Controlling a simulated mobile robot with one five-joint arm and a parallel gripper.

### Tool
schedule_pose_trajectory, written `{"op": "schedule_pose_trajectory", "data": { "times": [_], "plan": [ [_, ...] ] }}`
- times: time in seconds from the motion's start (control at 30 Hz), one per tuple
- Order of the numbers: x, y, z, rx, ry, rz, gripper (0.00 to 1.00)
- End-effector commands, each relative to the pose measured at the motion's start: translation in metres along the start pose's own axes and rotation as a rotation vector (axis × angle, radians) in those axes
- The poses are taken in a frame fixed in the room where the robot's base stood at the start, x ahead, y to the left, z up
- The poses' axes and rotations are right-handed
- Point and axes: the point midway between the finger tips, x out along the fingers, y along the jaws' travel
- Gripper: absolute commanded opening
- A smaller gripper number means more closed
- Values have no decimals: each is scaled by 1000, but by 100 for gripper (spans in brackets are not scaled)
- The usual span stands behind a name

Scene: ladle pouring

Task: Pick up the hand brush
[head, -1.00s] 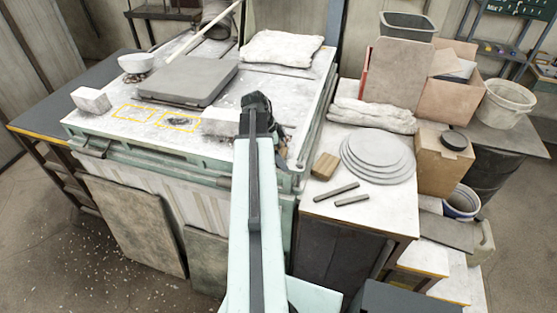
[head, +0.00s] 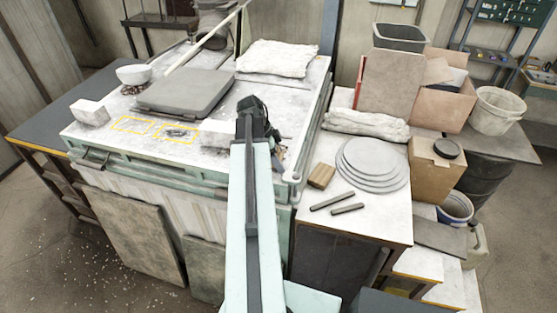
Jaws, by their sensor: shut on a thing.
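My gripper (head: 254,108) is dark and sits at the far end of my pale arm, over the right part of the white-dusted worktable (head: 170,62). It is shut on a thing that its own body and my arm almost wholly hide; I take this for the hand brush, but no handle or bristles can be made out. I cannot tell how high it is above the table. No other brush shows on the tables.
A white block (head: 216,136) stands just left of my gripper. A folded cloth (head: 278,57) lies behind. Right, a side table holds round discs (head: 372,160) and a wooden block (head: 321,176).

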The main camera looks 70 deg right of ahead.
Motion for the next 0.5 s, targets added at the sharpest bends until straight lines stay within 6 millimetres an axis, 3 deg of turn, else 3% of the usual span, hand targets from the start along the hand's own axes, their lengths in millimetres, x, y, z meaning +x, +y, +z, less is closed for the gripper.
{"op": "schedule_pose_trajectory", "data": {
  "times": [0.5],
  "plan": [
    [-55, 69, 101, -5, 0, -1, 25]
  ]
}}
